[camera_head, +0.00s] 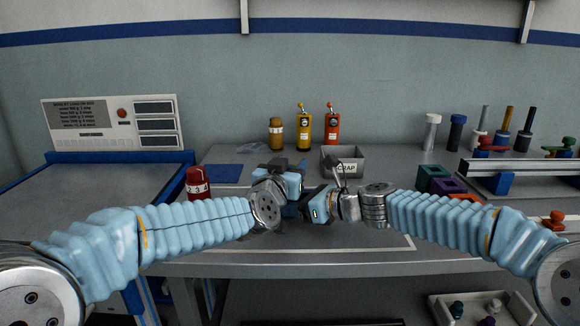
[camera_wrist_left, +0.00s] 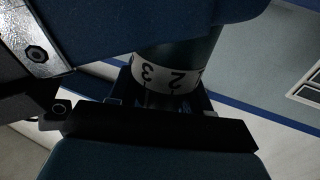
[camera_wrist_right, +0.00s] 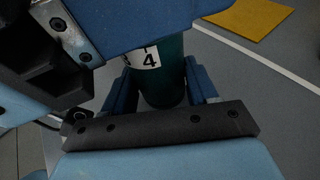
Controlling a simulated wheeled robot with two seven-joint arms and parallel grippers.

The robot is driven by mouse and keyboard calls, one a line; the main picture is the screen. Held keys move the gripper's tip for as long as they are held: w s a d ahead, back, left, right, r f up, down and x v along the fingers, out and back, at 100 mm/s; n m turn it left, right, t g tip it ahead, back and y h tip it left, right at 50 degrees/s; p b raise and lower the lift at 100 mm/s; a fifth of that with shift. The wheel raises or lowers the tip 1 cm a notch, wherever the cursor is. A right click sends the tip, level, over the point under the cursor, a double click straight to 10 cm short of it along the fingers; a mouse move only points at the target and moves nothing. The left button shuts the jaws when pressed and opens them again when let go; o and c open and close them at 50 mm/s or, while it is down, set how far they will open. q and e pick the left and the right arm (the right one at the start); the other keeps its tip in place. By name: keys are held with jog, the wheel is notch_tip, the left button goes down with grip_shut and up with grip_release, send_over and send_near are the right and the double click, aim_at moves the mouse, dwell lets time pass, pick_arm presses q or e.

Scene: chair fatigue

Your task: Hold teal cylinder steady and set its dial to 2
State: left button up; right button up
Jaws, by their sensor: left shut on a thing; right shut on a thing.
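The teal cylinder (camera_wrist_right: 168,88) stands between the fingers of my right gripper (camera_wrist_right: 160,95) in the right wrist view. Its white number band (camera_wrist_right: 147,58) shows a 4 there. In the left wrist view the number band (camera_wrist_left: 165,77) shows a 3 and a 2, between the fingers of my left gripper (camera_wrist_left: 158,100). Both grippers are shut on the cylinder. In the head view the left gripper (camera_head: 290,184) and the right gripper (camera_head: 312,206) meet at the bench middle and mostly hide it. Any dial index mark is not clear to me.
A red cylinder marked 3 (camera_head: 198,184) stands left of my left gripper. A grey SCRAP bin (camera_head: 344,162) is just behind the grippers. Yellow and red bottles (camera_head: 304,128) stand at the back. Purple and teal blocks (camera_head: 450,188) and a rail fixture (camera_head: 520,165) are at right.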

pick_arm(q)
jog(key=shift+a+h, duration=0.1)
jog(key=shift+h, duration=0.2)
jog(key=shift+m+g+h, duration=0.8)
jog(key=shift+m+h, duration=0.4)
jog(key=shift+h, duration=0.2)
jog(key=shift+s+d+f+m+g+h, duration=0.1)
jog(key=shift+d+f+m+g+h, duration=0.1)
jog(key=shift+m+g+h, duration=0.4)
jog(key=shift+d+f+m+g+h, duration=0.1)
jog(key=shift+d+m+g+h, duration=0.2)
jog(key=shift+h, duration=0.4)
jog(key=shift+s+r+m+g+h, duration=0.1)
jog(key=shift+r+m+g+h, duration=0.05)
jog(key=shift+m+g+h, duration=0.3)
jog(key=o, duration=1)
jog(key=shift+a+r, duration=0.1)
